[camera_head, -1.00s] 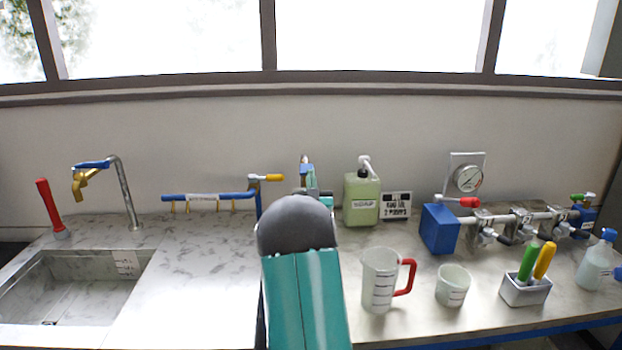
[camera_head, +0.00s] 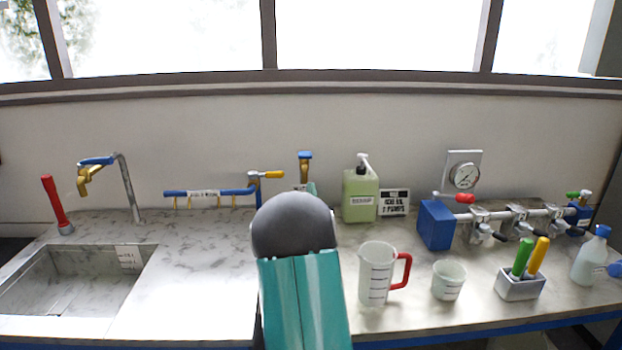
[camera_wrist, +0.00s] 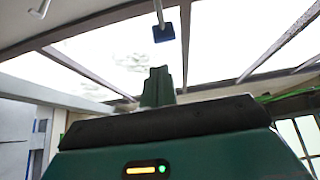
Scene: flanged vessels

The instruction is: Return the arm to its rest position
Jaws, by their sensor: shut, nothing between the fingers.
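My arm, teal with a grey rounded joint, rises in the lower middle of the head view. It hides most of what lies beyond it, including nearly all of my gripper. In the wrist view my gripper (camera_wrist: 157,86) shows as dark green fingers, closed together and empty. They point up toward the windows and ceiling, and no bench object is near them.
The bench holds a sink (camera_head: 70,285) at left, a green soap bottle (camera_head: 360,195), a measuring jug (camera_head: 375,275), a cup (camera_head: 449,281), a tool holder (camera_head: 520,287), a spray bottle (camera_head: 590,258) and a valve pipe (camera_head: 540,217). Behind is a wall (camera_head: 220,145).

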